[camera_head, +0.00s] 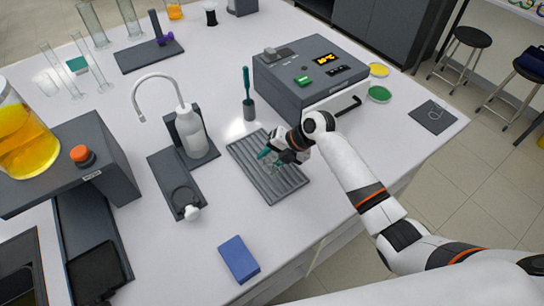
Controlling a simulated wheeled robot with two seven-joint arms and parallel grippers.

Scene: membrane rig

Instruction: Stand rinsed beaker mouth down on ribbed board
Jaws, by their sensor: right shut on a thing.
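The ribbed board (278,190) is a dark grey grooved board lying on the white table near the middle of the head view. My right gripper (271,157) is over the board's upper part, with its teal fingertips pointing down-left. It is shut on a clear glass beaker (273,170), which shows only faintly against the ribs. The beaker is small and partly hidden by the fingers. I cannot tell which way its mouth faces or whether it touches the board. My left gripper is not in view.
A wash bottle (192,135) on a dark stand is left of the board. A brush (248,97) stands behind it, and a grey instrument (312,72) is at the back right. A blue sponge-like block (239,258) lies in front. The table right of the board is clear.

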